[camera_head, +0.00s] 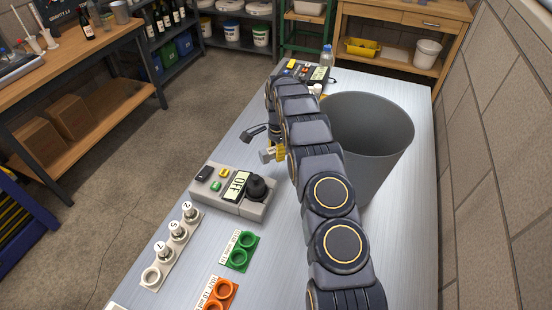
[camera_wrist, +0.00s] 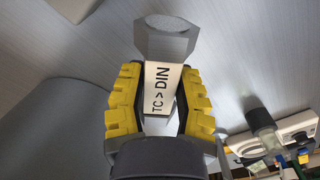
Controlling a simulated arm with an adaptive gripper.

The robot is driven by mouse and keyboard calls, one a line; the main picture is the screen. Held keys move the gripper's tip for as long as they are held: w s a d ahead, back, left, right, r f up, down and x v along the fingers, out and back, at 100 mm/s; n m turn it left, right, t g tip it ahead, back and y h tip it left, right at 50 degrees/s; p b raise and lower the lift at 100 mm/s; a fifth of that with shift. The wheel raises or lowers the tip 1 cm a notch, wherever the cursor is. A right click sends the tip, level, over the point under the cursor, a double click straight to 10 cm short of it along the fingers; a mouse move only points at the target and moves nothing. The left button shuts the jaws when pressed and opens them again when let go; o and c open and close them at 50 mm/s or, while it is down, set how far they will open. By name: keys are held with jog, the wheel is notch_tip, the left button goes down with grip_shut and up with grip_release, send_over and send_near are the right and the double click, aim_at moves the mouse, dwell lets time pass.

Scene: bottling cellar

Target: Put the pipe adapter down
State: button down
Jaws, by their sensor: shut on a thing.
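The pipe adapter (camera_wrist: 165,38) is a grey metal piece with a hexagonal end and a white label reading "TC > DIN". In the wrist view my gripper (camera_wrist: 162,85), with yellow ridged pads, is shut on its labelled body, and the hexagonal end sticks out past the fingertips. In the head view the adapter (camera_head: 267,155) shows small at the left of my gripper (camera_head: 277,151), over the metal table (camera_head: 215,155). My arm partly hides the gripper. I cannot tell whether the adapter touches the table.
A large grey bin (camera_head: 385,150) stands just right of my arm. A control box with an "OFF" display (camera_head: 238,187) is nearer. White (camera_head: 170,249), green (camera_head: 240,250) and orange (camera_head: 219,294) holders lie at the front. A bottle (camera_head: 326,58) and another device (camera_head: 303,71) stand at the far end.

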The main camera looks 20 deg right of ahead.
aim_at(276, 165)
jog(key=shift+w+d+f, duration=0.2)
jog(key=shift+w+f, duration=0.45)
jog(key=shift+f, duration=1.5)
jog(key=shift+f, duration=0.1)
jog(key=c, duration=0.8)
grip_release()
